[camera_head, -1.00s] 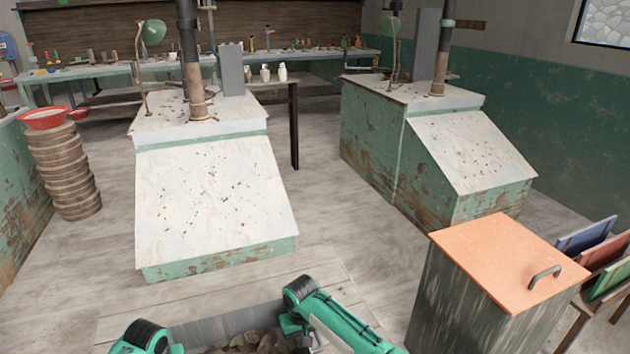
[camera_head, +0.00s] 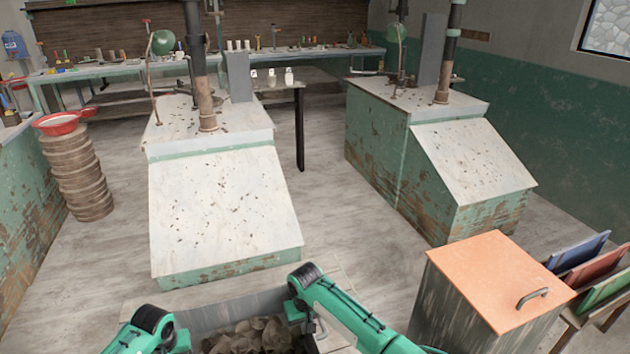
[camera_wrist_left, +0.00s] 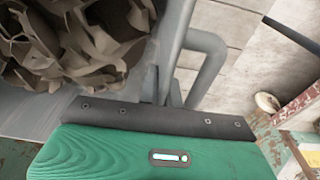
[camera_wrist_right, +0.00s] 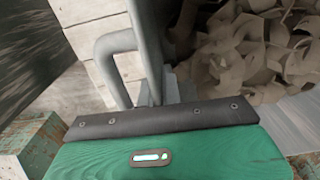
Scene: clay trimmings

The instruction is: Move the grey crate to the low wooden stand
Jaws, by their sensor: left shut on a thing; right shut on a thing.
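The grey crate (camera_head: 225,312) is at the bottom of the head view, full of brown curled clay trimmings (camera_head: 250,336). Pale boards, seemingly the low wooden stand (camera_head: 334,268), show around and beyond the crate and in the right wrist view (camera_wrist_right: 95,45). The crate's underside is hidden; I cannot tell whether it touches them.
A sloped white-topped green block (camera_head: 225,215) stands just beyond the boards. A bin with an orange lid (camera_head: 495,275) stands close on the right, beside coloured panels (camera_head: 590,265). A stack of round boards (camera_head: 75,175) stands left. Grey floor (camera_head: 355,225) lies open between the green blocks.

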